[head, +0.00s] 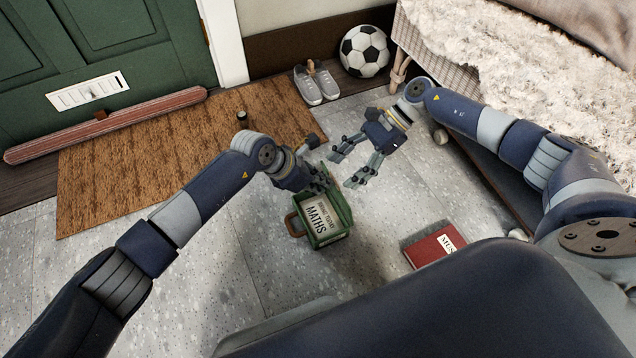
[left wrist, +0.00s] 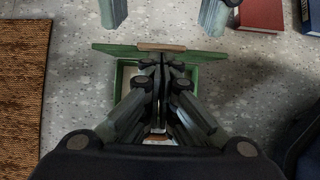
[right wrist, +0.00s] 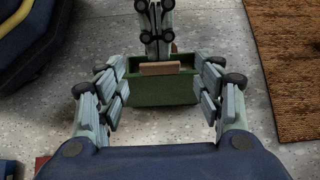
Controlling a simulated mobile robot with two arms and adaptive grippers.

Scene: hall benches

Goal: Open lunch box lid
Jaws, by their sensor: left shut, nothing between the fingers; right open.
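The green lunch box (head: 327,240) stands on the grey floor with its top open. A card reading MATHS (head: 316,216) shows inside it. The lid (left wrist: 205,55) is raised along the side of the box away from my left wrist; a tan piece (left wrist: 160,47) sits on its edge. In the right wrist view the green side (right wrist: 163,92) and tan piece face me. My left gripper (head: 322,184) is shut and empty over the box, hiding part of its inside. My right gripper (head: 347,168) is open and empty, apart from the box on the lid's side.
A red book (head: 428,250) lies on the floor to the right. A brown doormat (head: 130,170) lies to the left by the green door. Grey shoes (head: 316,84) and a football (head: 364,50) are at the back. A bench with a fluffy throw (head: 490,60) bounds the right side.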

